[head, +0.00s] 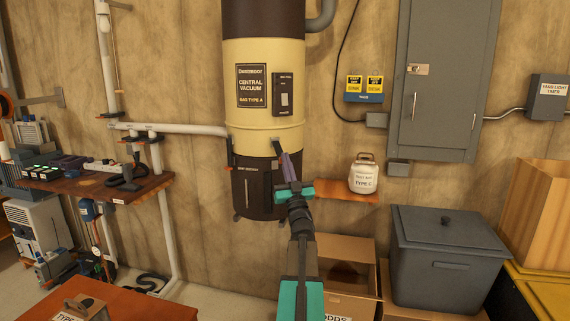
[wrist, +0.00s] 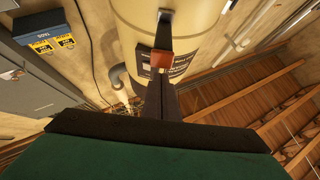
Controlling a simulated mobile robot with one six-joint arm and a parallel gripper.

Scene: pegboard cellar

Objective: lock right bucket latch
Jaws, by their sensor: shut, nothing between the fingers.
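The central vacuum (head: 265,85) hangs on the wall, with a cream middle and a dark bucket (head: 262,190) below. The right bucket latch (head: 276,146) shows as a short black strap at the seam, its lower part hidden behind my gripper (head: 283,156). In the wrist view the latch has a black strap (wrist: 164,30) and an orange-red tab (wrist: 161,60). My gripper's dark fingers (wrist: 160,82) are shut and empty, their tips right at the tab. I cannot tell whether they touch. The left latch (head: 229,150) is on the bucket's other side.
A small shelf (head: 328,190) holds a white dust-bag jar (head: 363,175) to the right of the bucket. A grey cabinet (head: 440,80) is on the wall. Cardboard boxes (head: 345,265) and a grey lidded bin (head: 445,260) stand below. A pipe (head: 175,129) joins from the left.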

